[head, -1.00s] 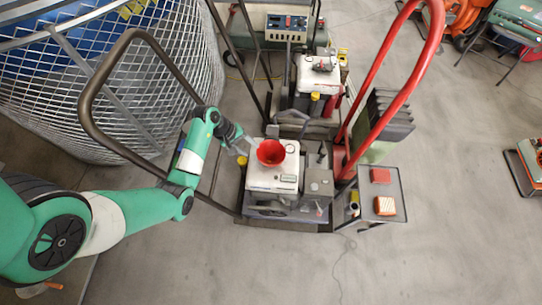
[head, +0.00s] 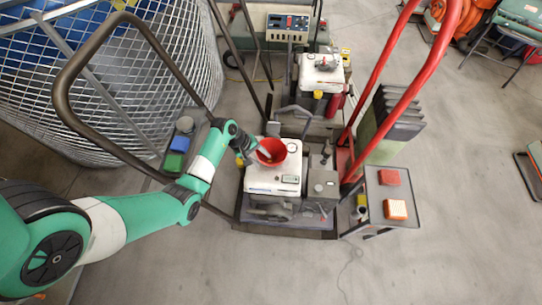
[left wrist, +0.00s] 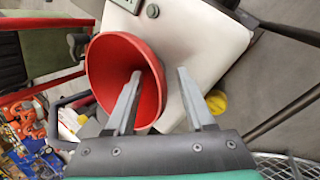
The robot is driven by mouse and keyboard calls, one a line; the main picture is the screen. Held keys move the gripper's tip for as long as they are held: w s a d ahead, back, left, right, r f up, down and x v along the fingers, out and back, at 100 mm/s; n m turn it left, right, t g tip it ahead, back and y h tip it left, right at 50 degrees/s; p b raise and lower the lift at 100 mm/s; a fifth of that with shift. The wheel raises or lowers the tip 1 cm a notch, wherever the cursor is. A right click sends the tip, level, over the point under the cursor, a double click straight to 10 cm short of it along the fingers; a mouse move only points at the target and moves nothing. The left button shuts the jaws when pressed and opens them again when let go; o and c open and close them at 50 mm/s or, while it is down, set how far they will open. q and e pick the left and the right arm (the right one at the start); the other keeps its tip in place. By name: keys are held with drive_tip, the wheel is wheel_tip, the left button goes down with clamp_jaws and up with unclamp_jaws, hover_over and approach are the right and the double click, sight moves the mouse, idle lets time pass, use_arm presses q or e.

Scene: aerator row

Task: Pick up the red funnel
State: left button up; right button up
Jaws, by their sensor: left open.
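The red funnel (head: 271,151) stands mouth up on the white top of an engine unit (head: 262,178) in the head view. It also shows in the left wrist view (left wrist: 104,66), with its wide mouth facing the camera. My left gripper (head: 256,156) is open at the funnel's left side. In the left wrist view the gripper (left wrist: 160,74) has one finger over the funnel's mouth and the other outside its rim, so the funnel's wall lies between them. I cannot tell whether either finger touches it. The funnel's lower end is hidden. My right gripper is not in view.
A dark bar handle (head: 62,90) arches beside my left arm, and a red handle (head: 424,75) rises on the right. A small cart (head: 391,213) carries red and orange blocks. A wire-mesh bin (head: 120,110) stands left. A yellow cap (left wrist: 217,102) shows near the gripper.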

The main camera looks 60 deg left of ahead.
use_arm(q)
clamp_jaws()
idle(0.3)
wheel_tip(320, 180, up, 9)
drive_tip(key=p, duration=0.6)
drive_tip(key=shift+r, duration=0.6)
wheel_tip(320, 180, up, 7)
drive_tip(key=p, duration=0.7)
